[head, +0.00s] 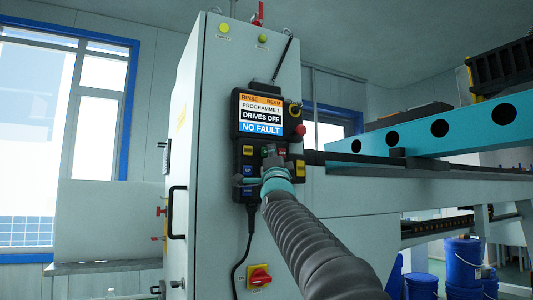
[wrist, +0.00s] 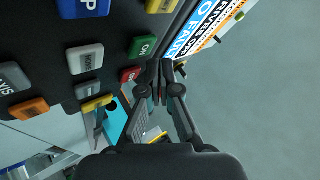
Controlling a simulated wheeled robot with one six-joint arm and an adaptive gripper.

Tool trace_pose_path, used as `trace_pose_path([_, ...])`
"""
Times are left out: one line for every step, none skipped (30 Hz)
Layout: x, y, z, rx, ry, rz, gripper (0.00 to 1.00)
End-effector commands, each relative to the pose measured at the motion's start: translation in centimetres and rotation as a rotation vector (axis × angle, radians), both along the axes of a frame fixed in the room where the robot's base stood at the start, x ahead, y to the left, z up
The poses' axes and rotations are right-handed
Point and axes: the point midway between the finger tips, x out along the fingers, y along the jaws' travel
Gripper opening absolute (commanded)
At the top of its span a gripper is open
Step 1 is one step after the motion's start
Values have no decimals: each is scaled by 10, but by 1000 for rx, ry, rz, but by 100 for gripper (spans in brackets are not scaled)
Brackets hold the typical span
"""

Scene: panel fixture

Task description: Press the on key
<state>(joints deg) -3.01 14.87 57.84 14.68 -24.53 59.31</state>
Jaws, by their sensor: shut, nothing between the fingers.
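The on key is a green key (wrist: 142,46) marked ON on the dark key panel in the wrist view. A red key (wrist: 130,74) sits just below it. My gripper (wrist: 160,72) is shut and empty, its fingertips just right of and below the green key in that picture. I cannot tell whether they touch the panel. The screen (head: 262,115) above the keys reads DRIVES OFF and NO FAULT.
Other keys surround it: a blue key (wrist: 90,7), a grey key (wrist: 85,58), a yellow key (wrist: 97,103) and an orange key (wrist: 28,108). A red button (head: 299,131) and a red rotary switch (head: 259,276) are on the cabinet (head: 210,240). A teal beam (head: 430,130) extends right.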

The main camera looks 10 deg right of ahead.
Motion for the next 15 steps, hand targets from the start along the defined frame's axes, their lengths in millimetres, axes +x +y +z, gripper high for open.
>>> trace_pose_path([1, 0, 0, 0, 0, 0, 0])
trace_pose_path([1, 0, 0, 0, 0, 0, 0])
trace_pose_path([2, 1, 0, 0, 0, 0, 0])
trace_pose_path([3, 1, 0, 0, 0, 0, 0])
trace_pose_path([4, 1, 0, 0, 1, 0, 0])
trace_pose_path([6, 2, 0, 0, 1, 0, 0])
trace_pose_path([7, 2, 0, 0, 1, 0, 0])
trace_pose_path([7, 2, 0, 0, 1, 0, 0])
trace_pose_path([8, 3, 0, 0, 1, 0, 0])
trace_pose_path([8, 3, 0, 0, 1, 0, 0])
trace_pose_path([8, 3, 0, 0, 1, 0, 0])
trace_pose_path([8, 3, 0, 0, 0, 0, 0])
trace_pose_path([8, 3, 0, 0, 0, 0, 0])
trace_pose_path([8, 3, 0, 0, 0, 0, 0])
trace_pose_path([8, 3, 0, 0, 0, 0, 0])
